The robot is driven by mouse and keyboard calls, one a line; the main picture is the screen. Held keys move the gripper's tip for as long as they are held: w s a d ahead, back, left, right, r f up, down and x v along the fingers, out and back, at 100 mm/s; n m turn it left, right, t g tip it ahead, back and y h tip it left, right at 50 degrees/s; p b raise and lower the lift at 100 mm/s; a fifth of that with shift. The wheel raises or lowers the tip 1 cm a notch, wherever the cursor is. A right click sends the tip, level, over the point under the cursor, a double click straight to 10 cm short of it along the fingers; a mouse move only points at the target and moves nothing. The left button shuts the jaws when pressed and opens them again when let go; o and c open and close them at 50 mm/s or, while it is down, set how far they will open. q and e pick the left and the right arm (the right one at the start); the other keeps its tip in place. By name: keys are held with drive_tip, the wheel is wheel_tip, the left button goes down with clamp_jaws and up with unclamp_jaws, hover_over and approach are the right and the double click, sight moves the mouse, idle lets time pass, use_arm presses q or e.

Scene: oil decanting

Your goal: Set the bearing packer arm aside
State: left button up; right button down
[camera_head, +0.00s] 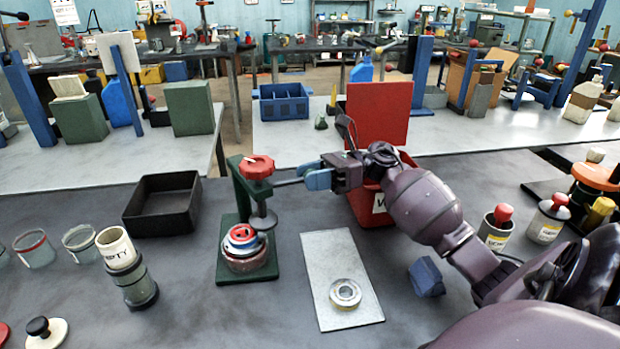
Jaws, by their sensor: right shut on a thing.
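The bearing packer (236,201) is a green stand with a red knob (256,167) on top, left of centre. Its grey arm (288,182) reaches out to the right at knob height. My right gripper (318,179), with blue fingertips, is shut on the outer end of this arm. Under the packer's grey press head (262,221) sits a round stack of blue, white and red rings (241,238) on the green base. The press head partly covers the stack's right side. My left gripper is not in view.
A light metal plate (330,262) with a bearing (345,293) lies right of the packer. A black tray (146,212) is behind left. A red bin (372,208) stands close behind my right arm. Jars (36,248) and a white-topped cup (115,247) stand at left.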

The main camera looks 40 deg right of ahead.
drive_tip(key=c, duration=0.7)
unclamp_jaws()
drive_tip(key=shift+r, duration=0.15)
drive_tip(key=shift+c, duration=0.2)
drive_tip(key=shift+o, duration=0.3)
drive_tip(key=shift+d, duration=0.1)
drive_tip(key=shift+s+d, duration=0.1)
drive_tip(key=shift+d, duration=0.15)
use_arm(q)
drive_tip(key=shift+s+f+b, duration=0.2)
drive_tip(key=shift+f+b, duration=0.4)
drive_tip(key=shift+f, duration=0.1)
use_arm(e)
drive_tip(key=v, duration=1)
